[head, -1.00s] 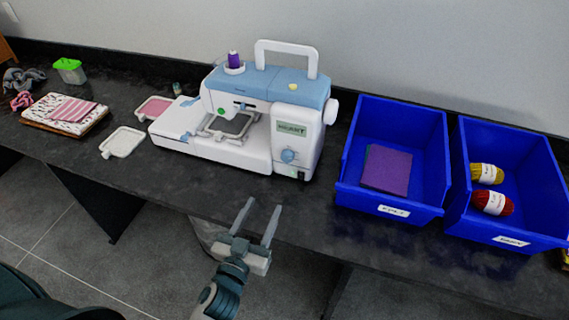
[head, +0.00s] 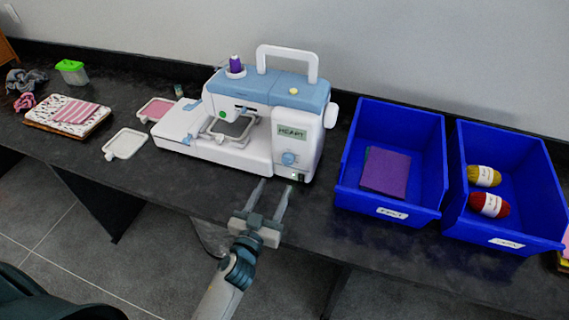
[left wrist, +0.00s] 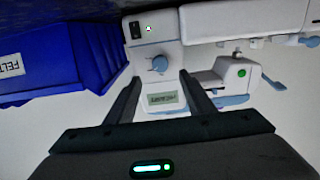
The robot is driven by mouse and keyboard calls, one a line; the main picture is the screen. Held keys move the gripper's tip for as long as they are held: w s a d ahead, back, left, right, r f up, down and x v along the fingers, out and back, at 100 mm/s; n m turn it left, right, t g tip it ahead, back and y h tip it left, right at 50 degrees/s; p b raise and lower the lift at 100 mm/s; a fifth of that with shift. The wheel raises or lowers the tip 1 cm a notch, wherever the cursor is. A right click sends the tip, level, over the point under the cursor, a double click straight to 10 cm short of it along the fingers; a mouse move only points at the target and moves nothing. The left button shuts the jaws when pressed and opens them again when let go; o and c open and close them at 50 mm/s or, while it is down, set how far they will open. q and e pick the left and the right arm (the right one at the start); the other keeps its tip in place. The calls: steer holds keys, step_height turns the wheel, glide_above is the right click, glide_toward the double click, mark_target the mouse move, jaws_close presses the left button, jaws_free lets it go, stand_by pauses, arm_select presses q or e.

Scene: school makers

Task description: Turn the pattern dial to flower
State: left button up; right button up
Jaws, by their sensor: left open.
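The white and blue sewing machine (head: 262,105) stands on the dark worktop. Its blue pattern dial (head: 289,158) is on the front of the right column, below a small display (head: 292,133) that appears to read HEART. My left gripper (head: 273,187) is open and empty, in front of and below the dial, with its fingers pointing toward the machine. In the left wrist view the dial (left wrist: 159,64) lies ahead, between and beyond the two open fingers, not touched. The display (left wrist: 162,98) shows upside down there. My right gripper is in neither view.
Two blue bins stand to the right: one (head: 346,190) with purple felt, one (head: 458,222) with yarn balls. An empty hoop frame (head: 107,152), another with pink cloth (head: 156,109), and folded fabric (head: 70,112) lie to the left. The worktop before the machine is clear.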

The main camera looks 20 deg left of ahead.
mark_target(287, 162)
arm_select(q)
steer(key=w+p, duration=0.1)
steer(key=w, duration=0.8)
steer(key=shift+w+d+p, duration=0.15)
steer(key=shift+w+p, duration=0.2)
steer(key=shift+w, duration=0.05)
steer(key=c, duration=1.1)
